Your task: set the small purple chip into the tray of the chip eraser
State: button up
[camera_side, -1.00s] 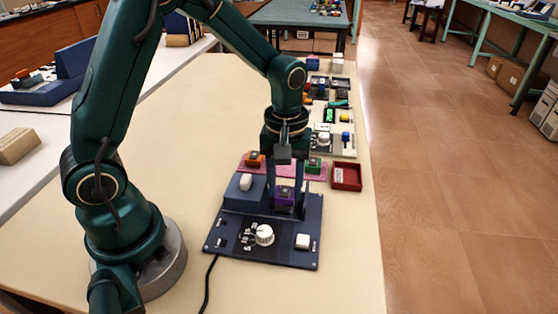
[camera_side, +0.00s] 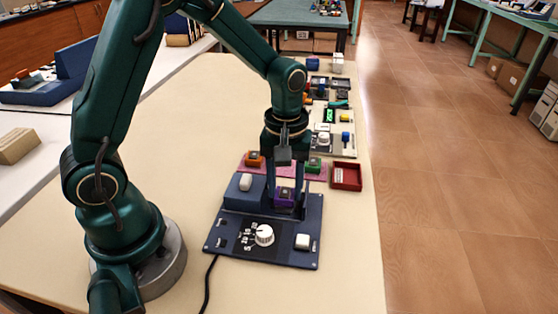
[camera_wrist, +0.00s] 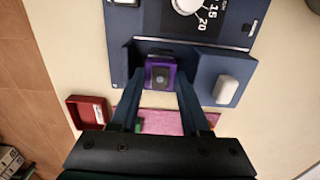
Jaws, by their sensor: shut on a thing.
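The small purple chip (camera_wrist: 160,73) is between the fingertips of my gripper (camera_wrist: 159,82), which is shut on it. It has a dark square with a light round spot on its upper face. The chip eraser (camera_side: 230,247) is a dark blue panel with a white dial, a white button and a raised housing. In the side view the purple chip (camera_side: 285,195) is low at the recess beside the housing, with my gripper (camera_side: 285,192) pointing down over it. In the wrist view the chip is inside the recess outline. I cannot tell whether its underside touches the tray.
A pink mat (camera_side: 317,173) behind the eraser holds an orange chip (camera_side: 254,158) and a green chip (camera_side: 314,165). A red open box (camera_side: 346,177) stands to its right. Other instruments crowd the far table. A black cable leaves the eraser's front.

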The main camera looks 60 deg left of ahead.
jog(key=shift+f, duration=0.5)
dwell(0.4)
jog(key=o, duration=1.3)
jog(key=shift+o, duration=0.2)
jog(key=shift+w+r, duration=0.15)
jog(key=shift+r, duration=0.7)
jog(key=shift+w+r, duration=0.1)
jog(key=shift+r, duration=0.7)
jog(key=shift+o, duration=0.2)
jog(key=shift+s+r, duration=0.15)
jog(key=shift+r, duration=0.9)
jog(key=shift+s+r, duration=0.1)
jog(key=shift+r, duration=0.95)
